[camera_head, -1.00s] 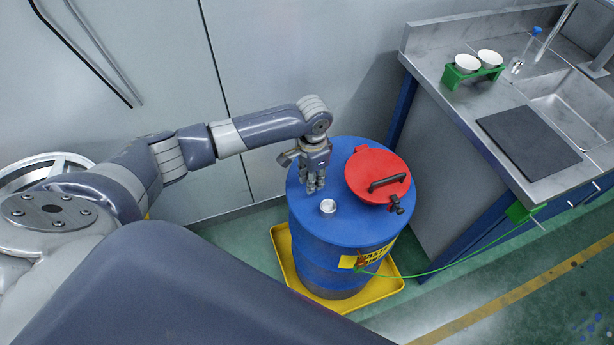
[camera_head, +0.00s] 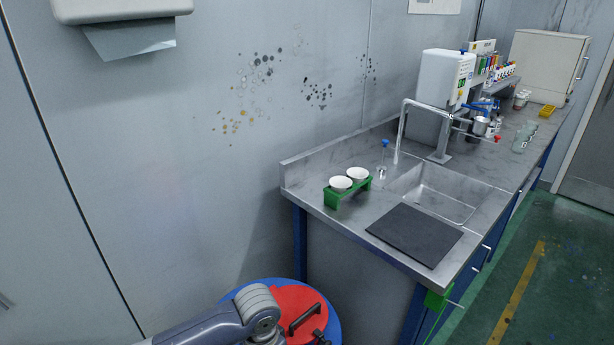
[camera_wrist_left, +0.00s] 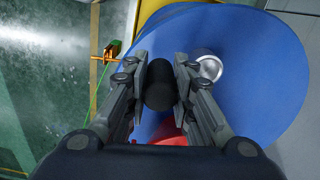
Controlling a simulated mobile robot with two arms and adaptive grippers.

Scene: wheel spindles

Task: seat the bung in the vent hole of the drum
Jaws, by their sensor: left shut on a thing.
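In the left wrist view my left gripper (camera_wrist_left: 160,85) is shut on a dark cylindrical bung (camera_wrist_left: 159,88), held between its two fingers over the drum. The blue drum top (camera_wrist_left: 262,50) spreads beneath it. A round silver fitting (camera_wrist_left: 209,67) sits on the drum top to the right of the bung, apart from it and partly hidden by the right finger. I cannot tell whether this fitting is the vent hole. My right gripper is not in view.
A steel bench with a sink (camera_head: 437,195) stands right of the drum. On it are a green rack (camera_head: 347,192) with two white cups and a dark mat (camera_head: 415,235). A wall rises behind the drum. A green cable (camera_wrist_left: 99,88) runs beside the drum.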

